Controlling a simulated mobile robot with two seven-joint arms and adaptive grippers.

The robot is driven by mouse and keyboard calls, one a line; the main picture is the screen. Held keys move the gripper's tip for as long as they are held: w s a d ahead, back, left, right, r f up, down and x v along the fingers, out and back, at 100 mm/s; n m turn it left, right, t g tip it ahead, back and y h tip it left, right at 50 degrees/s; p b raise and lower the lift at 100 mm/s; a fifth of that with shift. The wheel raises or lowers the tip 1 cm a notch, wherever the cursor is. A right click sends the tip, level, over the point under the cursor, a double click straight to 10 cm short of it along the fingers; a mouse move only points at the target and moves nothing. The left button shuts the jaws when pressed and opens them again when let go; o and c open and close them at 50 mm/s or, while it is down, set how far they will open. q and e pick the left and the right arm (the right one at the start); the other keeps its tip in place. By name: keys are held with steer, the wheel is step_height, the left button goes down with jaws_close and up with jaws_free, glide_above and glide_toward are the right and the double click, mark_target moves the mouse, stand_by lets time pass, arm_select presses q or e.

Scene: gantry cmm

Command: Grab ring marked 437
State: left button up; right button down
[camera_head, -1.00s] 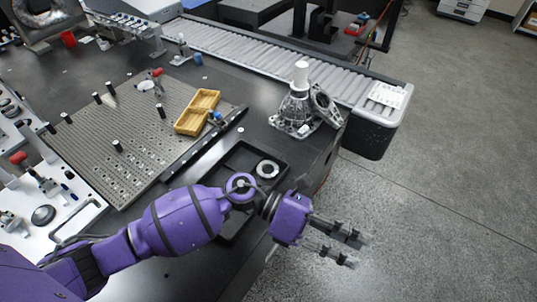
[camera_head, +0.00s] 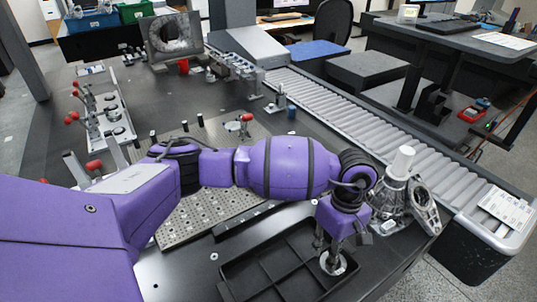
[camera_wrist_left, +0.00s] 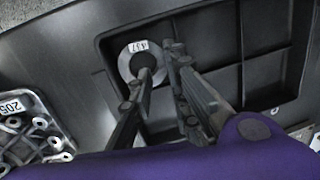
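The ring (camera_wrist_left: 127,66) is a light metal washer shape with a small label that reads as 437. It lies in a compartment of the black tray (camera_wrist_left: 112,42). The ring also shows in the head view (camera_head: 341,267), partly hidden by my gripper. My left gripper (camera_wrist_left: 160,60) points down at the ring. One finger is over the ring's hole, the other just outside its right edge in the wrist view, with a narrow gap between them. I cannot tell whether they touch the ring. The left gripper also shows in the head view (camera_head: 328,246). My right gripper is not in view.
A metal casting (camera_head: 393,200) with a white cylinder on top stands right of my gripper, with another casting (camera_head: 424,204) against it. A casting labelled 205 (camera_wrist_left: 35,128) lies beside the tray. A perforated plate (camera_head: 205,215) is behind my arm; a roller conveyor (camera_head: 345,118) runs beyond.

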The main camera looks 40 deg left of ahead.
arm_select(q)
steer(key=f, duration=0.4)
steer(key=shift+s+d, duration=0.2)
steer(key=shift+s, duration=0.15)
steer(key=shift+r, duration=0.1)
jaws_close()
steer(key=shift+r, duration=0.1)
